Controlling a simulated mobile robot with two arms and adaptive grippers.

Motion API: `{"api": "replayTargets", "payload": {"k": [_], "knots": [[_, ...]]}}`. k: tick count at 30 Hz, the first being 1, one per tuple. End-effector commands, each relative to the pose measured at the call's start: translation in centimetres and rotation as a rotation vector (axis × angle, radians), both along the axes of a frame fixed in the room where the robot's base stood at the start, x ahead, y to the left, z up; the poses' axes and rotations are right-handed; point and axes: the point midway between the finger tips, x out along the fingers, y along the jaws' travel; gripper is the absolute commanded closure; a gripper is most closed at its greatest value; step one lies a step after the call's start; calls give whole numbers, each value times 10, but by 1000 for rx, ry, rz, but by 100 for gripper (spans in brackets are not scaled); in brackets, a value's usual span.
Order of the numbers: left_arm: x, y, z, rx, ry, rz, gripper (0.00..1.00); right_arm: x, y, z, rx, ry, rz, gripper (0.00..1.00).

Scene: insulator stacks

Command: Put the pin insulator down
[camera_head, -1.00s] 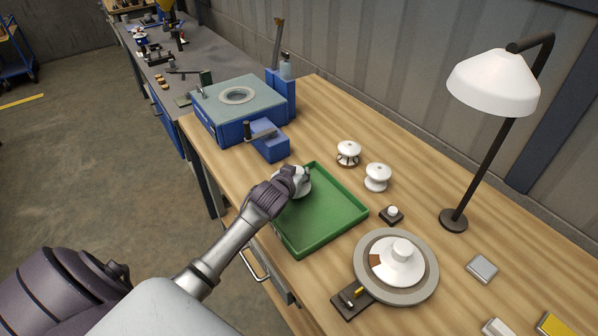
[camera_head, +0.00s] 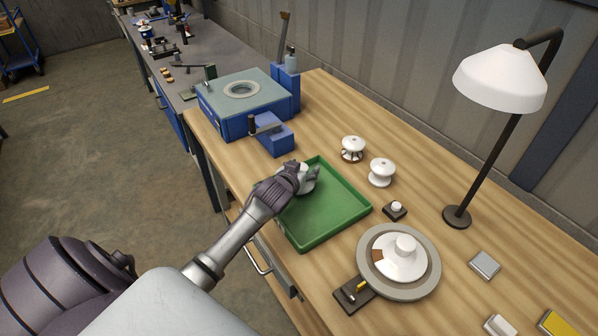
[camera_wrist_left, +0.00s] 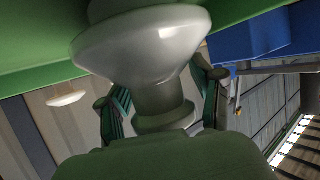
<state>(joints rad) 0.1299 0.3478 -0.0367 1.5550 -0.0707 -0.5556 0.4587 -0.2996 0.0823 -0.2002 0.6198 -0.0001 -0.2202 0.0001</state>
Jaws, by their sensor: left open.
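The white pin insulator (camera_head: 307,184) is at the far left corner of the green tray (camera_head: 330,222). My left gripper (camera_head: 301,174) is at the insulator and hides part of it. In the left wrist view the insulator (camera_wrist_left: 150,48) shows large, its wide white skirt near the tray's green surface and its narrower neck between the fingers. The fingers of the left gripper (camera_wrist_left: 162,100) stand apart on either side of the neck, with gaps visible. Its exact contact with the tray floor is hard to see. My right gripper is not in view.
Two white insulators (camera_head: 352,148) (camera_head: 381,172) stand behind the tray. A small black button box (camera_head: 395,210) and a round grey turntable (camera_head: 428,280) bearing a white insulator are to the right. A blue machine (camera_head: 240,105) stands behind left; a lamp (camera_head: 500,80) is at right.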

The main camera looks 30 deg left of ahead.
Motion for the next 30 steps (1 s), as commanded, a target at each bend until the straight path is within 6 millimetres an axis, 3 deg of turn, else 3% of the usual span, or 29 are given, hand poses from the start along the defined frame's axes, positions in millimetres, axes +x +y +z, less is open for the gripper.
{"api": "replayTargets", "payload": {"k": [18, 30], "knots": [[-95, -20, 40, 0, -1, 0, 34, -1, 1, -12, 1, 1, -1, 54], [-108, -23, 47, -1, 0, 0, 34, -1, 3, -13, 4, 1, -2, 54]]}}
